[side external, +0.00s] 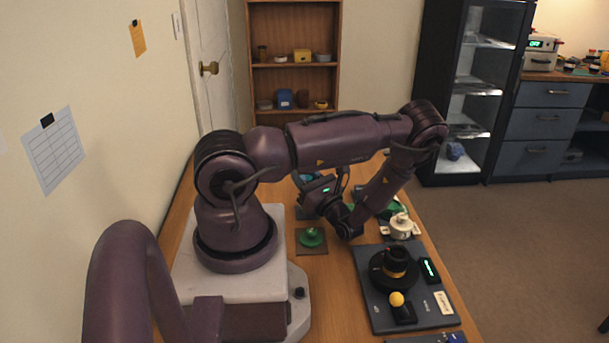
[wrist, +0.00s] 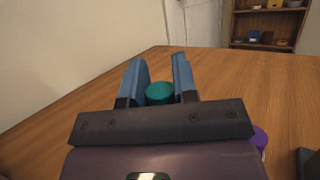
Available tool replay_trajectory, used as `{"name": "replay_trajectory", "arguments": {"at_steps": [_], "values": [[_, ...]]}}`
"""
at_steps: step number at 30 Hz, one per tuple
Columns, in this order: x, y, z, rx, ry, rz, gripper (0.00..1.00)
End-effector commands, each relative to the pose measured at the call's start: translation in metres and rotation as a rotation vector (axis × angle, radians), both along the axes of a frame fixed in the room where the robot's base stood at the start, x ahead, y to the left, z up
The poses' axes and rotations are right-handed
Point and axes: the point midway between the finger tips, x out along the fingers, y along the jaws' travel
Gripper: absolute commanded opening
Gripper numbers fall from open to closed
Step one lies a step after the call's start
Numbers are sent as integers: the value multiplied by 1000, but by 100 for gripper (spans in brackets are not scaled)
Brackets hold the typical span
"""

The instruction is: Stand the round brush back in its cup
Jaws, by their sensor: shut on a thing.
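My gripper (wrist: 160,62) has two blue fingers. It points away over the table, towards the shelf. A teal round piece (wrist: 159,93) sits between the fingers in the wrist view, filling most of the gap low down; it looks like an end of the round brush, but the rest is hidden. In the side view my gripper (side external: 306,180) is low over the far part of the table, partly hidden by my own wrist. I cannot make out the brush's cup for certain in either view.
A green knobbed piece (side external: 311,238) sits on a brown square pad. A dark mat (side external: 378,318) holds a black lens part (side external: 394,268) and a yellow ball (side external: 397,299). A cream pot-like part (side external: 401,227) stands behind it. A purple thing (wrist: 260,138) shows beside my gripper. Bare wood lies ahead.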

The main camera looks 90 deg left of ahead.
Motion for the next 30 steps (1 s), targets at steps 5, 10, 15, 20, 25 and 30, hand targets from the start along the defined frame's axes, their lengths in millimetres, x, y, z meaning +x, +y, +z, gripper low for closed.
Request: {"name": "replay_trajectory", "arguments": {"at_steps": [5,10,15,20,25,30], "values": [[3,3,-14,-21,-11,-10,0],[3,3,-14,-21,-11,-11,0],[3,3,-16,-21,-11,-10,0],[3,3,-18,-21,-11,-10,0],[3,3,-20,-21,-10,-10,0],[3,3,-22,-21,-10,-10,0]]}}
